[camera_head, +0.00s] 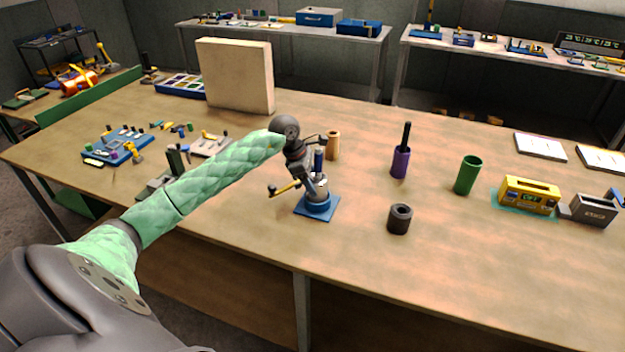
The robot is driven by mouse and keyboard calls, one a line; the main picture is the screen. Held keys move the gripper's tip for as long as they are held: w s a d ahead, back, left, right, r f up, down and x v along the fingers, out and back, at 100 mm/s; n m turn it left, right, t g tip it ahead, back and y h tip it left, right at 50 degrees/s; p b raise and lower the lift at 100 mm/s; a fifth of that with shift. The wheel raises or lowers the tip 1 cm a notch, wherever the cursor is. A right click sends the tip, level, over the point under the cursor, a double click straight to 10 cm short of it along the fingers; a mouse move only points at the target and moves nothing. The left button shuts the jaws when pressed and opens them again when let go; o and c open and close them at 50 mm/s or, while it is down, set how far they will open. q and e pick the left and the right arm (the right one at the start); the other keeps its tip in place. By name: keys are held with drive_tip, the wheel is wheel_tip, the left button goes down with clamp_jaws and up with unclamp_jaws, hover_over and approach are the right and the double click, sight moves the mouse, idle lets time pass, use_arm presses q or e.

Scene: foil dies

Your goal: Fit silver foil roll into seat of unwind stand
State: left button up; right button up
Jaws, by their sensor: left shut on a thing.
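The unwind stand has a square blue base (327,213) and a blue post (318,160), and stands upright near the front middle of the table. The silver foil roll (318,196) is low around the post, just above the stand's round blue seat. I cannot tell whether it touches the bottom of the seat. My left gripper (315,185) reaches down from the upper left and is shut on the roll; its fingers hide part of the roll and post. My right gripper is not in view.
A yellow box (530,195) is farther right. A tall beige board (235,76) stands behind my arm. The front right table is clear.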

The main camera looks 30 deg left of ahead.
use_arm(q)
drive_tip(key=shift+f, duration=0.1)
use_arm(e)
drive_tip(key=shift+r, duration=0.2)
use_arm(q)
drive_tip(key=o, duration=1.2)
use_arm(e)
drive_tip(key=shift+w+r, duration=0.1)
use_arm(q)
drive_tip(key=shift+a+r, duration=0.15)
drive_tip(key=shift+r, duration=0.1)
drive_tip(key=shift+s+a+r+b, duration=0.1)
drive_tip(key=shift+r+b, duration=0.2)
drive_tip(key=shift+b, duration=0.05)
drive_tip(key=b+v, duration=0.4)
drive_tip(key=v, duration=0.7)
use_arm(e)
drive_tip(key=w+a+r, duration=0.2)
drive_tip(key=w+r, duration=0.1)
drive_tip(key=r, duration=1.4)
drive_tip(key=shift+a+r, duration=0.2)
